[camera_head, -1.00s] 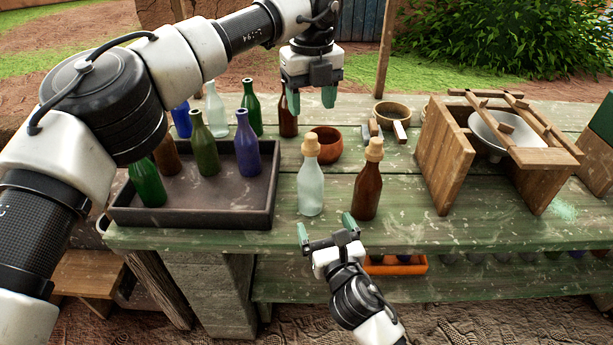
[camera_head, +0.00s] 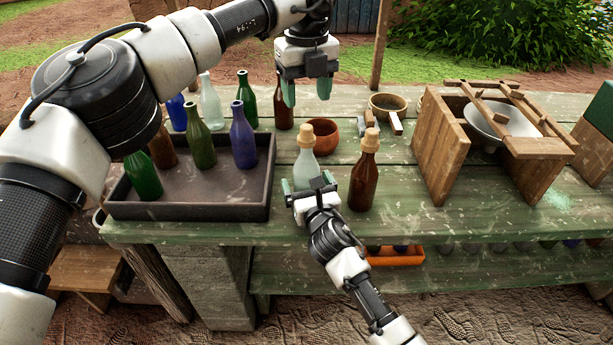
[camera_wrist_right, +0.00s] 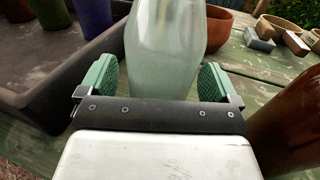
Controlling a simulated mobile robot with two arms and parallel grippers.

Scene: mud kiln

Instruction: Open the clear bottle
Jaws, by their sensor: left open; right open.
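The clear bottle (camera_head: 305,167) stands upright on the green table with a cork stopper (camera_head: 306,139) in its neck. My right gripper (camera_head: 308,186) is open at the bottle's lower body, in front of it in the head view. In the right wrist view the bottle body (camera_wrist_right: 166,55) stands between the two green fingers of the right gripper (camera_wrist_right: 158,82), with a gap on each side. My left gripper (camera_head: 306,92) is open and empty, pointing down above and behind the bottle, higher than the cork. The bottle's base is hidden behind the right gripper.
A corked brown bottle (camera_head: 363,182) stands close to the right. A dark tray (camera_head: 195,212) with several coloured bottles lies on the left. A clay bowl (camera_head: 325,133) sits behind, and a wooden stand (camera_head: 440,165) stands on the right.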

